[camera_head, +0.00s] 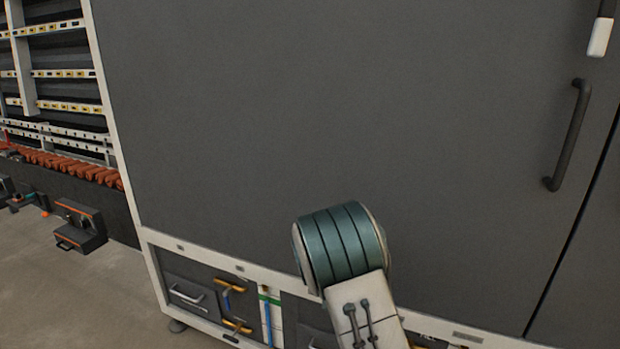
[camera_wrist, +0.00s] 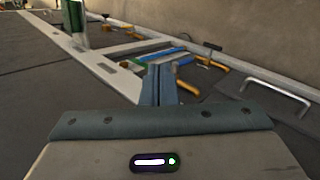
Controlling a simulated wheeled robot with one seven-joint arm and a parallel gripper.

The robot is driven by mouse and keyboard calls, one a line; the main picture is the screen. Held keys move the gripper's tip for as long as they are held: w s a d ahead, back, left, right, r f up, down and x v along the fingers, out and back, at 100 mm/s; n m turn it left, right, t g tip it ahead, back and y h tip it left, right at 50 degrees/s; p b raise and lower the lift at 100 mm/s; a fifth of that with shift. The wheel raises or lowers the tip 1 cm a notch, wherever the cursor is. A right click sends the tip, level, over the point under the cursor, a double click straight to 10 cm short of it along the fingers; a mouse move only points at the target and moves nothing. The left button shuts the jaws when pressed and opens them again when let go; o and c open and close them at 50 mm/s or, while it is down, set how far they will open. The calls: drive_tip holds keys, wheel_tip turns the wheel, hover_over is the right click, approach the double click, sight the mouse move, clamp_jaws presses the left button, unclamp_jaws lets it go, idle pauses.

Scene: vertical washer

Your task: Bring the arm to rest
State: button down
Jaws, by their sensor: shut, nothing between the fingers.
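My gripper (camera_wrist: 160,84) shows in the wrist view, with its two narrow blue-grey fingers together and nothing held between them. It points toward the light frame and tool-filled lower section of the large dark grey cabinet. I cannot tell its exact distance from them. In the head view, part of my arm, with a teal ribbed joint and a white link, rises from the bottom edge in front of the cabinet (camera_head: 330,110). My gripper is out of that view.
A black door handle (camera_head: 568,135) is on the cabinet's right side, and its doors look closed. Low down are a silver handle (camera_head: 187,295) and yellow-handled tools (camera_head: 228,287). A shelf rack (camera_head: 62,75) stands at left, with a dark box (camera_head: 80,226) below. Open floor lies at lower left.

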drive_tip(key=s+r+t+y+p, duration=0.2)
drive_tip(key=s+r+p, duration=0.5)
drive_tip(key=r, duration=0.5)
drive_tip(key=s+r+n+t+y+p, duration=0.1)
drive_tip(key=s+r+t+y+p, duration=0.1)
drive_tip(key=s+r+p, duration=0.5)
drive_tip(key=s+r+n+t+y+p, duration=0.1)
drive_tip(key=s+r+p, duration=0.6)
drive_tip(key=r, duration=1.1)
drive_tip(key=shift+s+d+r+t+y, duration=0.25)
drive_tip(key=shift+s+t+y, duration=0.15)
drive_tip(key=shift+t+y, duration=0.6)
